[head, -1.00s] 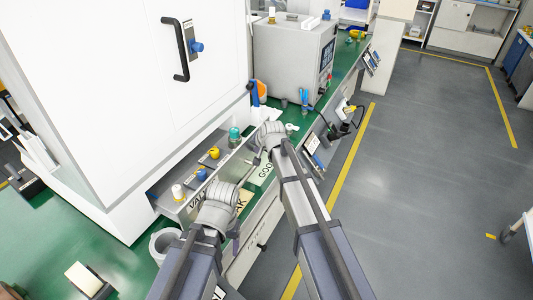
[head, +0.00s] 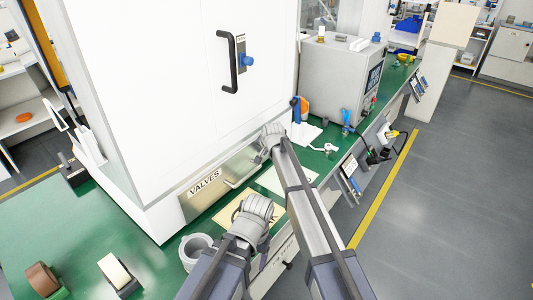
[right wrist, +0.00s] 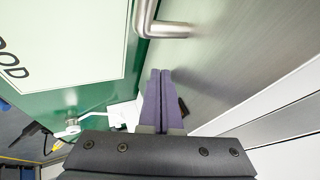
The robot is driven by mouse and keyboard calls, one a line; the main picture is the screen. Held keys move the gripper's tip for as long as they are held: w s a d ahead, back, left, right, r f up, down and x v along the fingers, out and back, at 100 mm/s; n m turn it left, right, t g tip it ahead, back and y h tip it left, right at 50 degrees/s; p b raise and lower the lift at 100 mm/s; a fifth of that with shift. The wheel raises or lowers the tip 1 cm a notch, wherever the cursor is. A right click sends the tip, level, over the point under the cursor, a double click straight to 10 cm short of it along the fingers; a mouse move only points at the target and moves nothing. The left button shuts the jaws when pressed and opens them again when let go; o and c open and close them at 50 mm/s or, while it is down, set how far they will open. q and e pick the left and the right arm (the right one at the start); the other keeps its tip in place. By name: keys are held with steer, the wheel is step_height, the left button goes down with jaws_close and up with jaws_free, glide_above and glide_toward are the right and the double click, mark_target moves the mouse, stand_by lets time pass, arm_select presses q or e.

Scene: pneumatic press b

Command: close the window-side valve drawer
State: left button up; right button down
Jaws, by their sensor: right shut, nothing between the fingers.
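The valve drawer (head: 192,205) is a metal front labelled VALVES, low in the white cabinet. It looks flush, and no valves show above it. Its bar handle (head: 243,178) is partly covered by my arms; in the right wrist view the handle (right wrist: 168,30) and brushed drawer front (right wrist: 235,45) show close up. My right gripper (right wrist: 160,72) is shut and empty, its purple fingertips close to the drawer front beside the handle. I cannot tell whether they touch.
The white cabinet (head: 150,90) stands on the green bench (head: 135,240). GOOD and yellowish cards lie before the drawer. A grey machine box (head: 335,80) and small tools are at the right. Floor is clear beyond the bench.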

steer(key=s+d+r+p, duration=0.4)
steer(key=s+r+p, duration=0.4)
steer(key=shift+d, duration=0.4)
steer(key=shift+s, duration=0.1)
steer(key=s+d+n+g+h+p, duration=0.1)
steer(key=s+n, duration=0.4)
steer(key=s, duration=1.3)
steer(key=s+d+f+n+g+h+p, duration=0.1)
steer(key=s+d+n+g, duration=0.3)
steer(key=s, duration=1.4)
steer(key=shift+d+f+n+g+h+p, duration=0.15)
steer(key=shift+d+n+g+h+p, duration=0.35)
steer(key=shift+g, duration=0.7)
